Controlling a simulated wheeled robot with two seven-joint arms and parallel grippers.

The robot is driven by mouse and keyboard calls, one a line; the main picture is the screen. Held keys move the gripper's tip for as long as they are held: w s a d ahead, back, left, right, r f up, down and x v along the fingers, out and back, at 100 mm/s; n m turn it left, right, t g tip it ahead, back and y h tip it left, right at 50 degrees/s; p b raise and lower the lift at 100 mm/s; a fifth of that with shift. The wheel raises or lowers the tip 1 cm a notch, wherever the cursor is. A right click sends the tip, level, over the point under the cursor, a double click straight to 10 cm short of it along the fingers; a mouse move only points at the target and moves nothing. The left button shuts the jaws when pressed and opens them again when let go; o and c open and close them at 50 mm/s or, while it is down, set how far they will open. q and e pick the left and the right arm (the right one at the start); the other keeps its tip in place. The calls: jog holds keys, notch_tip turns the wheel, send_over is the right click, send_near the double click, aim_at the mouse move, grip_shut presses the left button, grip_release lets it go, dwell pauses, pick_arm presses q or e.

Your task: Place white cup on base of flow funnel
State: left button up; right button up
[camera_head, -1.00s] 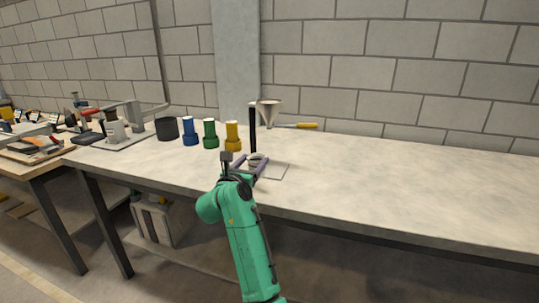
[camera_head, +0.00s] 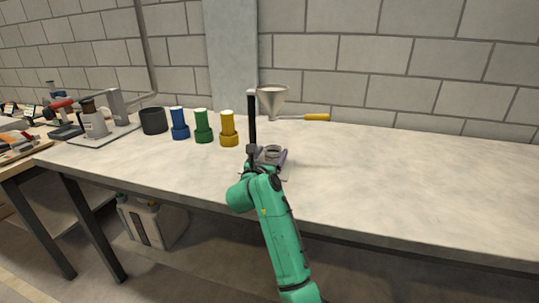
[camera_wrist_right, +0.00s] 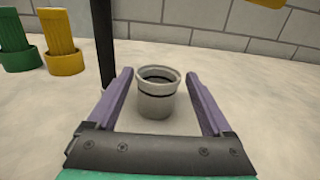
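The white cup (camera_head: 272,150) stands upright close to the right of the black post (camera_head: 252,115) of the flow funnel stand. The funnel (camera_head: 271,98) is above and behind it. The cup appears to be over the stand's thin base plate (camera_head: 289,178), though the arm hides most of the plate. In the right wrist view, the cup (camera_wrist_right: 157,100) stands between the purple fingers of my right gripper (camera_wrist_right: 158,74). The fingers are open, with a gap on each side of the cup. My left gripper is not in view.
Yellow (camera_head: 228,130), green (camera_head: 203,127) and blue (camera_head: 179,125) containers stand left of the post, with a black pot (camera_head: 153,120) beyond them. A yellow-handled tool (camera_head: 316,117) lies behind. The table (camera_head: 420,175) is clear to the right.

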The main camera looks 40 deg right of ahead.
jog(key=shift+o, duration=0.2)
jog(key=shift+w+a+r, duration=0.1)
jog(key=shift+a+r, duration=0.05)
jog(key=shift+a, duration=0.1)
jog(key=b+v, duration=0.1)
jog(key=v, duration=1)
jog(key=shift+a, duration=0.1)
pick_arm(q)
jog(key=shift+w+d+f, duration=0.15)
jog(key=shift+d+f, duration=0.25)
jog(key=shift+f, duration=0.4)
pick_arm(e)
jog(key=shift+s+a, duration=0.3)
